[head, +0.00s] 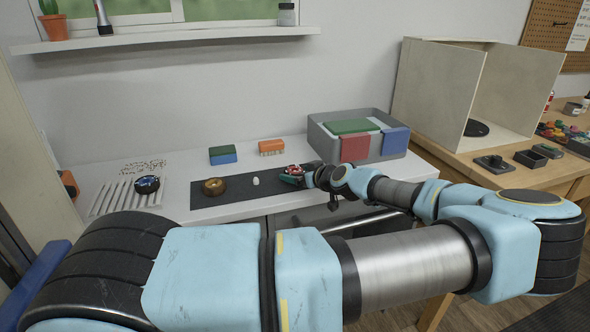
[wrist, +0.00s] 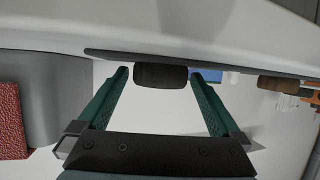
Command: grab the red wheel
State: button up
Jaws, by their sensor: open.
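The red wheel (head: 293,170) lies on the dark mat toward its right end, in the head view, its red hub facing up and partly hidden by my gripper (head: 290,178). In the wrist view a dark tyre (wrist: 160,77), seen edge-on, sits between and just beyond the tips of the two green fingers. It appears to be the same wheel, with its hub hidden from this angle. My gripper (wrist: 155,78) is open, with a gap visible between each finger and the tyre. The arm reaches in from the right, low over the mat.
A gold-hubbed wheel (head: 213,187) and a small white piece (head: 255,181) are on the mat (head: 235,189). A blue-hubbed wheel (head: 147,185) is at left. A green-blue sponge (head: 222,155) and orange brush (head: 271,147) stand behind. A grey bin (head: 318,143) is close to my gripper.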

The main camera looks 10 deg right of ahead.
jog(key=shift+f, duration=0.1)
jog(key=shift+c, duration=0.4)
jog(key=c, duration=1.1)
